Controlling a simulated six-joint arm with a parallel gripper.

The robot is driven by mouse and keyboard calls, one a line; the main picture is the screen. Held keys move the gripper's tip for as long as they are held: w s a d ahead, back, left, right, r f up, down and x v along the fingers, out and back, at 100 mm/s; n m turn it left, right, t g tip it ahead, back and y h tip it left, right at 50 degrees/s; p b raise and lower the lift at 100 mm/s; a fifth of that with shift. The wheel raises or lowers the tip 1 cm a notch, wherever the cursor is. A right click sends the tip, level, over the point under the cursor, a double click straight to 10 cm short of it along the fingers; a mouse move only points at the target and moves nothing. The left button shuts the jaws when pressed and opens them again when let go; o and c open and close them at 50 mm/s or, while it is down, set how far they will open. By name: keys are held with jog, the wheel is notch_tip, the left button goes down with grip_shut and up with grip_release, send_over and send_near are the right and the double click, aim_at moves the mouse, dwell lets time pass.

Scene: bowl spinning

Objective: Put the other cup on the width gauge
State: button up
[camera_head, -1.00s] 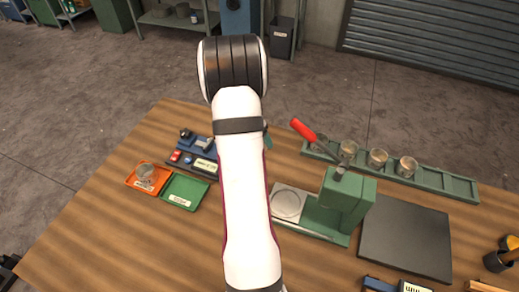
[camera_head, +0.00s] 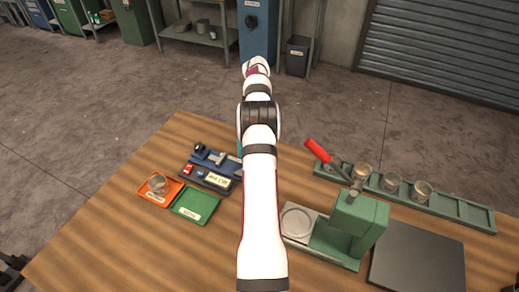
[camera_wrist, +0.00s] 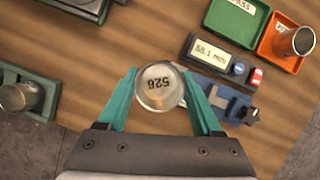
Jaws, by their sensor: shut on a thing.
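My gripper (camera_wrist: 160,87) is shut on a cup (camera_wrist: 158,82), seen from above in the wrist view with a number, upside down, on it. The teal fingers press on either side of it. The width gauge (camera_wrist: 222,58) lies to the right of my gripper in the wrist view, with a lit display, buttons and blue jaws (camera_wrist: 236,104) close to the right finger. In the head view the gauge (camera_head: 210,168) shows left of my arm, which hides the gripper and held cup. Another cup (camera_head: 158,184) stands in the orange tray (camera_head: 148,192).
A green tray (camera_head: 195,206) lies beside the orange one. A green press (camera_head: 357,220) with a red lever and a dark mat (camera_head: 418,256) stand to the right. A green rack (camera_head: 470,212) with cups runs along the far edge. Wood is bare at the front left.

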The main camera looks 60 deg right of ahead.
jog(key=m+t, duration=0.1)
jog(key=m, duration=0.1)
jog(key=w+m+t, duration=0.1)
jog(key=m, duration=0.2)
jog(key=shift+w+a+m, duration=0.1)
jog(key=shift+m, duration=0.2)
jog(key=m, duration=0.1)
jog(key=m+t, duration=0.1)
jog(key=m, duration=0.1)
jog(key=shift+w+r+t, duration=0.1)
jog(key=shift+w+t, duration=0.2)
jog(key=shift+w, duration=0.05)
jog(key=shift+w+f+m+t+h, duration=0.3)
jog(key=shift+w+f+m+h, duration=0.6)
jog(key=shift+m, duration=1.75)
jog(key=shift+w+f+m+t+h, duration=0.45)
jog(key=shift+f+m+h, duration=0.7)
jog(key=shift+m, duration=1.55)
jog(key=shift+w+f+m+t+h, duration=0.15)
jog(key=shift+w+f+m+h, duration=0.9)
jog(key=shift+m, duration=1.6)
jog(key=shift+s+f, duration=0.25)
jog(key=shift+f, duration=0.15)
jog(key=o, duration=1.4)
